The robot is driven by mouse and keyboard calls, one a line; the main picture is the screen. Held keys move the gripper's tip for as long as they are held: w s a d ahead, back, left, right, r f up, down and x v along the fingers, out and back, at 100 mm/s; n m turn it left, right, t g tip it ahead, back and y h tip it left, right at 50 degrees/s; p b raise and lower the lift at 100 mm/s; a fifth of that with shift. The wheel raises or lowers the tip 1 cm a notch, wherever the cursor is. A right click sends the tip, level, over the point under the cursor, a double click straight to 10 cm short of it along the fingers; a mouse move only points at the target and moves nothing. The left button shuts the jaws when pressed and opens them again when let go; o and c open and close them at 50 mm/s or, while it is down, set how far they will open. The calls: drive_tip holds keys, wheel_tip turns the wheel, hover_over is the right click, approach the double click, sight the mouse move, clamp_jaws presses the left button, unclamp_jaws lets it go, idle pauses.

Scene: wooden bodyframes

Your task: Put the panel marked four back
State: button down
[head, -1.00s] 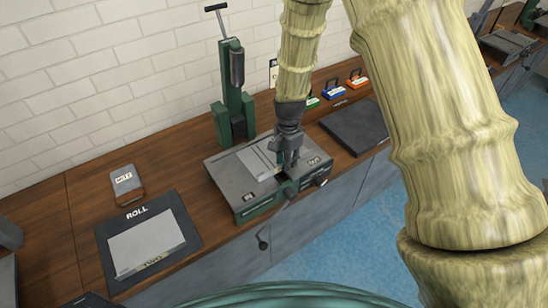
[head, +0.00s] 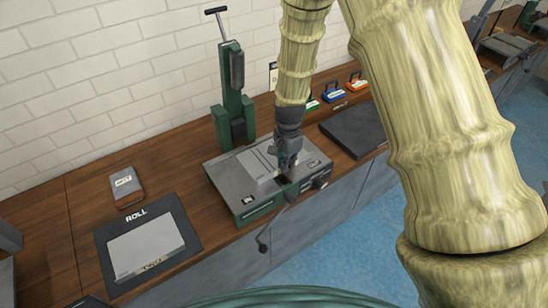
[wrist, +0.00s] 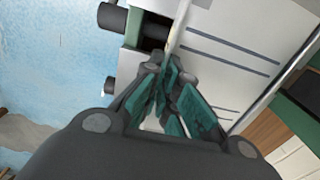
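A pale grey panel with dark lines (head: 262,167) lies on the top of the green and grey machine (head: 225,178). In the wrist view the lined pale surface (wrist: 232,50) fills the upper right. My gripper (head: 287,168) is low over the machine's front, at the panel's right side. In the wrist view my fingertips (wrist: 173,72) are close together, beside the end of a narrow cream strip (wrist: 180,25). I cannot tell if they grip it. No figure four is legible on any panel.
A dark mat marked ROLL (head: 188,228) with a pale sheet (head: 147,245) lies at left, below a small labelled box (head: 126,187). A green lever press (head: 232,105) stands behind the machine. A dark slab (head: 355,130) lies at right. Bare wooden bench (head: 90,190) shows at left.

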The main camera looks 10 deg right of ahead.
drive_tip(key=shift+r+p, duration=1.15)
drive_tip(key=shift+r, duration=0.4)
wheel_tip(320, 180, up, 7)
drive_tip(key=p, duration=0.4)
drive_tip(key=shift+p, duration=0.4)
idle(0.4)
drive_tip(key=shift+f, duration=0.1)
